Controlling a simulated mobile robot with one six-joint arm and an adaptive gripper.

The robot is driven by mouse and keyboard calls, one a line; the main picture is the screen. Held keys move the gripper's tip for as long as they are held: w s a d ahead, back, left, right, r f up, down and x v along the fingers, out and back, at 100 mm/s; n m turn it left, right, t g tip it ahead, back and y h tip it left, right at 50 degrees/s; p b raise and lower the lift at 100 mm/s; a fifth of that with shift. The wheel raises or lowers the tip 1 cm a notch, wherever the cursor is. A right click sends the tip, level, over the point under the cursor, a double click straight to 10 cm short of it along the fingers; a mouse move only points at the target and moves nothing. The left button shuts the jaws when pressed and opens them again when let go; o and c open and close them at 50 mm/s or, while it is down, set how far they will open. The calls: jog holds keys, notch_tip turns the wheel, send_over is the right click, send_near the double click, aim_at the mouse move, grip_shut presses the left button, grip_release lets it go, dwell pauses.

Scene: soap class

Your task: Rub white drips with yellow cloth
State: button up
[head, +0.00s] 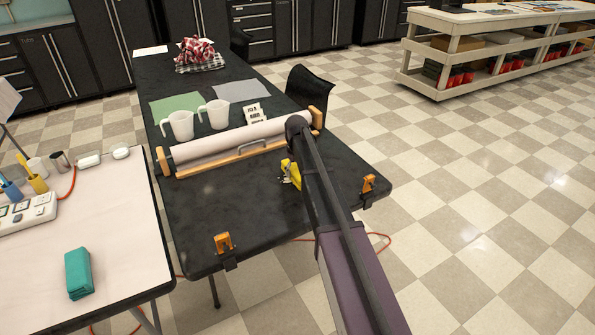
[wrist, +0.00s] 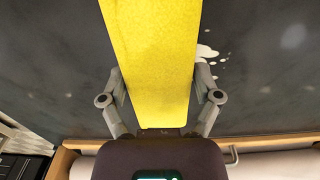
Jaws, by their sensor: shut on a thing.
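The yellow cloth (wrist: 150,60) fills the middle of the wrist view, between the two fingers of my gripper (wrist: 160,105). My gripper is shut on it. White drips (wrist: 207,52) show on the dark table top just right of the cloth, with smaller spots further right. The cloth hides any drips beneath it. I cannot tell whether the cloth touches the table. In the head view a small part of the yellow cloth (head: 286,170) shows left of my arm, over the black table (head: 235,207); my arm hides most of my gripper.
A paper roll in a wooden holder (head: 225,150) lies across the black table close behind my gripper. Two white jugs (head: 181,125) stand beyond it. Orange clamps (head: 224,244) grip the front edge. A pale table (head: 120,220) with a teal block (head: 78,273) stands at left.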

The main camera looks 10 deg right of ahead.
aim_at(288, 180)
jog(key=shift+s+a+f, duration=0.1)
jog(key=shift+s+a, duration=0.15)
jog(key=shift+a, duration=0.5)
jog(key=shift+s+a, duration=0.25)
jog(key=shift+a, duration=0.5)
jog(key=shift+a, duration=0.15)
jog(key=shift+s+a, duration=0.25)
jog(key=shift+a, duration=0.55)
jog(key=shift+s+a, duration=0.2)
jog(key=shift+a, duration=0.55)
jog(key=shift+r, duration=0.2)
notch_tip(288, 180, up, 6)
jog(key=p, duration=0.6)
jog(key=shift+f, duration=0.1)
notch_tip(288, 180, up, 3)
jog(key=p, duration=0.3)
